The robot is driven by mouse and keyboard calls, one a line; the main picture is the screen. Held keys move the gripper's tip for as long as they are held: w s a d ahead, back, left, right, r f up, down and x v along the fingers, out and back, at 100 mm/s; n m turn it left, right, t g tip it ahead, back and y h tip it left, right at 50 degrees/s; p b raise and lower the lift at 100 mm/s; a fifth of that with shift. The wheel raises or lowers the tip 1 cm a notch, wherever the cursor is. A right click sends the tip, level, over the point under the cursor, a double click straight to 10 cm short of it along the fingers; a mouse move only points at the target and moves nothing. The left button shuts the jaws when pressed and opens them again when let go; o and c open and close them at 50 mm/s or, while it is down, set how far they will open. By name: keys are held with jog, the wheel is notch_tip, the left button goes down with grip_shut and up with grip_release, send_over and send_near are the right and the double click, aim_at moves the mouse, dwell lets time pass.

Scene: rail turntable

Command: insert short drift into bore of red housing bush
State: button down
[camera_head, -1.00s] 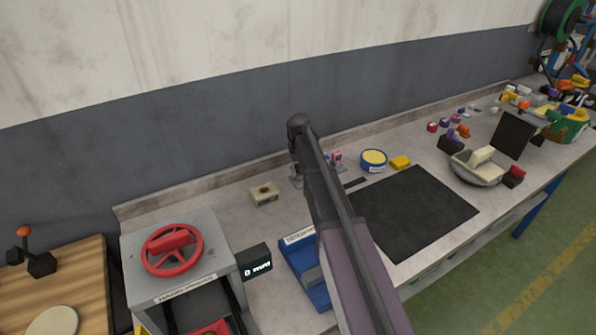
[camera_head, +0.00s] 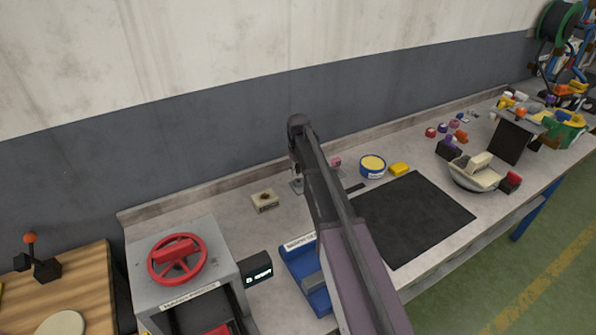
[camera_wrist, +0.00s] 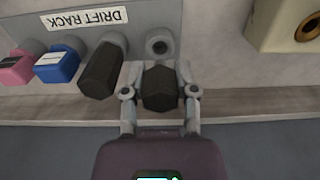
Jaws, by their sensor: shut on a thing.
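My gripper (camera_wrist: 160,92) is shut on a dark hexagonal drift head (camera_wrist: 160,86), seen from above in the wrist view. It is beside an empty round socket (camera_wrist: 159,46) of the grey drift rack (camera_wrist: 190,14). How far the held drift reaches down is hidden. The rack also holds a longer-looking black drift (camera_wrist: 102,70), a blue one (camera_wrist: 57,65) and a pink one (camera_wrist: 14,68). In the head view my arm hides most of the rack and the gripper. I cannot identify the red housing bush for certain.
A beige block with a bore (camera_head: 265,201) stands left of the rack. A black mat (camera_head: 415,215) leaves clear room at right.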

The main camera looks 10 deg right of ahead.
jog(key=shift+r+p, duration=1.4)
jog(key=shift+r, duration=0.1)
jog(key=shift+r, duration=0.1)
jog(key=shift+r+p, duration=2.5)
jog(key=shift+p, duration=0.05)
jog(key=shift+f, duration=0.15)
jog(key=shift+f+b, duration=0.4)
jog(key=shift+b, duration=0.15)
